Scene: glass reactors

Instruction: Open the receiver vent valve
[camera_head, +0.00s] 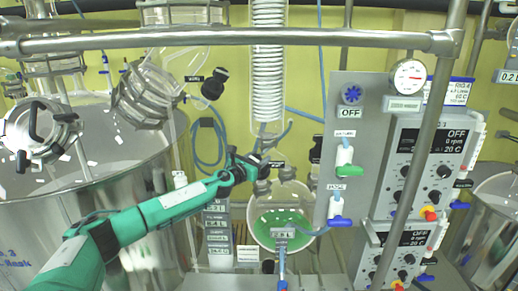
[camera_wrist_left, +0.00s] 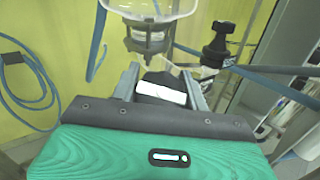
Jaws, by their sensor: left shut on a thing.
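The receiver (camera_head: 282,215) is a round glass flask with green liquid in the head view, below the coiled condenser. My left gripper (camera_head: 262,161) is at the fittings just above the receiver's top. In the left wrist view its two grey fingers (camera_wrist_left: 164,88) are closed around a dark part with a white band, which looks like the receiver vent valve (camera_wrist_left: 160,80). Most of that part is hidden between the fingers, and I cannot tell its turn position. Another black knob (camera_wrist_left: 222,38) stands beyond the fingers, to the right. My right gripper is not in view.
A glass condenser coil (camera_head: 268,70) hangs above the receiver. A grey panel (camera_head: 345,150) with green and blue valves stands right of it. A horizontal metal rail (camera_head: 230,38) crosses the top. A large steel vessel (camera_head: 90,190) fills the left. Blue hoses (camera_wrist_left: 28,80) hang nearby.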

